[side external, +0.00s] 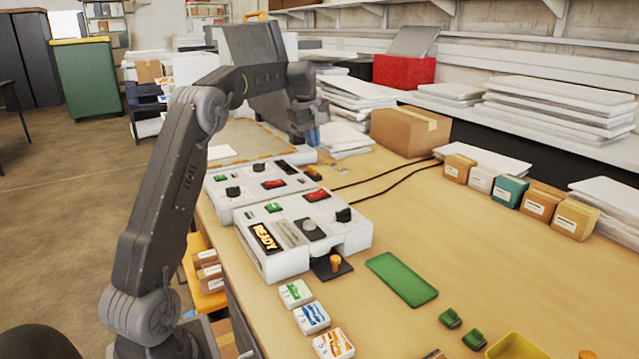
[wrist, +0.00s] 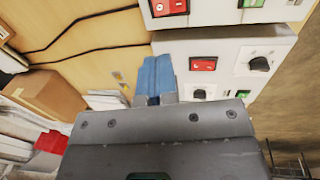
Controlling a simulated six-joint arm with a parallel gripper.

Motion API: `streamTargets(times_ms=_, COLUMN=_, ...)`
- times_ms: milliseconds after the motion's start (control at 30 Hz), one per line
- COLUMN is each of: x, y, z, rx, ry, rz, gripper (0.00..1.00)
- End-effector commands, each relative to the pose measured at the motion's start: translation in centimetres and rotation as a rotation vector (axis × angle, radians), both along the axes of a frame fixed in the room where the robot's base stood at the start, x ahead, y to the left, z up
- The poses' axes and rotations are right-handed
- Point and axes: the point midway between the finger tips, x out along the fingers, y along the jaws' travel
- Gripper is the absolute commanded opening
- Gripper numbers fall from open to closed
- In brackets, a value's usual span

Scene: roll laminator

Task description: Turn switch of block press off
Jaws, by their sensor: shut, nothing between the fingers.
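Two white control boxes stand side by side on the bench, the nearer one (side external: 280,262) with a lit READY display and the farther one (side external: 226,196) behind it. I cannot tell from labels which is the block press. The farther box carries a red switch (side external: 273,184), a green switch (side external: 220,178) and black knobs. The nearer box has a red switch (side external: 316,195) and a green switch (side external: 273,208). In the wrist view, red switches (wrist: 203,64) and (wrist: 168,7) show. My gripper (side external: 312,137) is shut and empty, above the bench behind the boxes; its blue fingers (wrist: 152,70) point down.
Black cables run across the bench right of the boxes. A cardboard box (side external: 410,130) and paper stacks stand behind. A green pad (side external: 401,279), an orange-topped lever (side external: 335,264) and several small cartons (side external: 333,344) lie nearer. The bench middle is clear.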

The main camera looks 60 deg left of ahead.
Motion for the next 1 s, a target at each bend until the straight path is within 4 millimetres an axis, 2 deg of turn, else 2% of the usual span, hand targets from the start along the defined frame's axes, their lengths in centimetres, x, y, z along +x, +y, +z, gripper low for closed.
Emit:
streamTargets(times_ms=167, x=0.3, y=-0.1, z=-2.2, rx=-0.004, ry=0.005, rz=-0.002, gripper=0.00)
streamTargets(times_ms=600, x=1.7, y=-0.1, z=-10.8, rx=-0.003, ry=0.004, rz=-0.001, gripper=0.00)
streamTargets(times_ms=800, x=2.0, y=0.0, z=-13.0, rx=-0.002, ry=0.002, rz=-0.001, gripper=0.00)
streamTargets(times_ms=1000, x=2.2, y=0.0, z=-13.7, rx=-0.001, ry=0.001, rz=-0.001, gripper=0.00)
